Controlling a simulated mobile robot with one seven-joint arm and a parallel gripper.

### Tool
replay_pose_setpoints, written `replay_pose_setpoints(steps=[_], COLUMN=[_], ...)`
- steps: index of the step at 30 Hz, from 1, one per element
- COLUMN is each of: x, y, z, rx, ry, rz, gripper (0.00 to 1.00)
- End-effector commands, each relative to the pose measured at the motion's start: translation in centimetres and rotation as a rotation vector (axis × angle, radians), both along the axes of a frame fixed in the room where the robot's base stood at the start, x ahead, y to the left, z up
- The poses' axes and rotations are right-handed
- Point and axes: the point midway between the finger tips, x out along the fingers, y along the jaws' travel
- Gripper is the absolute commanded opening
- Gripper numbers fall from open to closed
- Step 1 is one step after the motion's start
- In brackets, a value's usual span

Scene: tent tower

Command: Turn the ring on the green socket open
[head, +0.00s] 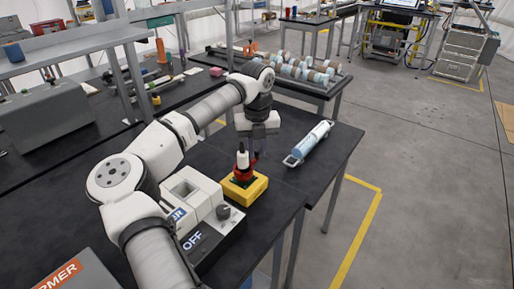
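A yellow box (258,187) sits on the dark bench top. A small patch of the green socket (236,181) shows on top of it. A red ring (243,176) with an upright red part stands on the socket, around the base of a white piece with a dark tip (242,159). The white piece is upright. My gripper (259,156) points down just behind and to the right of the white piece, close to the ring. Its dark fingers are small and overlap the ring's upright part, so I cannot tell whether they touch it or how far apart they are.
A grey and white unit marked OFF (222,241) with a knob stands left of the yellow box, close to my arm. A light-blue cylinder with handles (311,140) lies to the right. The bench edge is near on the right. Several rollers (300,70) lie on a rack behind.

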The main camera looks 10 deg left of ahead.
Motion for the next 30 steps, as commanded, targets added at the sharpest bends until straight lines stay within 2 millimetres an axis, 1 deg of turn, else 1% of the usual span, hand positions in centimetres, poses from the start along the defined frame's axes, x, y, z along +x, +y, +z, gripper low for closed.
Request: replay_pose_setpoints(steps=[1,3,4,11,17,23,30], x=[0.0,0.0,0.0,0.0,-0.1,-0.5,-1.4], y=[0.0,0.0,0.0,-0.1,-0.4,-1.1,-2.2], z=[0.0,0.0,0.0,0.0,0.0,-0.1,-0.1], rx=[0.000,0.000,0.000,0.000,0.002,0.001,0.002], ry=[0.000,0.000,0.000,0.000,-0.001,-0.002,-0.003], rz=[0.000,0.000,0.000,-0.009,-0.068,-0.201,-0.423], gripper=[0.11,0.02,0.00,0.00,0.00,0.00,0.00])
